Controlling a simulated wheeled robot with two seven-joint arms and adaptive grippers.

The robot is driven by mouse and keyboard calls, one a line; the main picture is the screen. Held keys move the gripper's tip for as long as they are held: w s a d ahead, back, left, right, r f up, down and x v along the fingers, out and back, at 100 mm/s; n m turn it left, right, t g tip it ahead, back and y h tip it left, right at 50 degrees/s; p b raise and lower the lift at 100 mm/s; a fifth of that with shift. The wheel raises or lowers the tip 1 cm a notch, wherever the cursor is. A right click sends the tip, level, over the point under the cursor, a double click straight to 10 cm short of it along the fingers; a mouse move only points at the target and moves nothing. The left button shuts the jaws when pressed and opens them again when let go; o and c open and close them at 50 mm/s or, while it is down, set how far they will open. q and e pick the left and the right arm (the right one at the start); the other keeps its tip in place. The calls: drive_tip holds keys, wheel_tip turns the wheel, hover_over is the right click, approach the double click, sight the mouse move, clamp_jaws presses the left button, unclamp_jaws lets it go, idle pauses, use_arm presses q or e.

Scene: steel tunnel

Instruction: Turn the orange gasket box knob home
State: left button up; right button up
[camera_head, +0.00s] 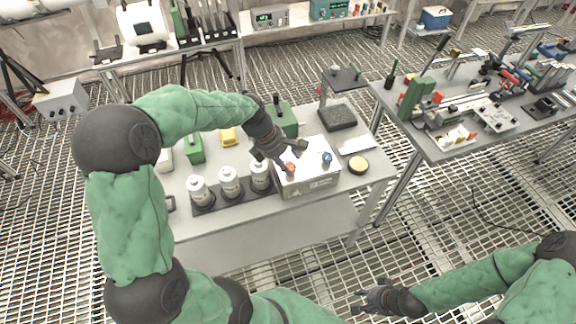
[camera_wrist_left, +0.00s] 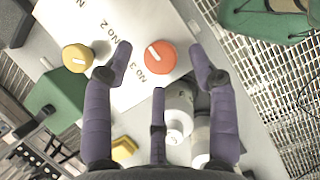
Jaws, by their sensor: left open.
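The gasket box (camera_head: 309,187) is a pale box on the grey bench in the head view. Its top also shows in the left wrist view (camera_wrist_left: 98,22), with printed labels, one reading NO 3 beside the orange knob. The orange knob (camera_wrist_left: 160,57) is round with a short white line; it also shows in the head view (camera_head: 290,168), partly covered by my gripper. My left gripper (camera_head: 293,158) is open above the box; its spread purple fingers (camera_wrist_left: 155,72) stand on either side of the knob in the wrist picture, apparently not touching it. My right gripper (camera_head: 358,301) is empty, fingers apart, low in the head view.
A yellow knob (camera_wrist_left: 77,58) and a blue knob (camera_head: 327,157) are on the box. White canisters (camera_head: 230,182) stand close to its left. A tool-covered bench (camera_head: 455,150) stands further right.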

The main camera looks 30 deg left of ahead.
use_arm(q)
drive_tip(key=shift+x, duration=0.8)
drive_tip(key=shift+c, duration=0.3)
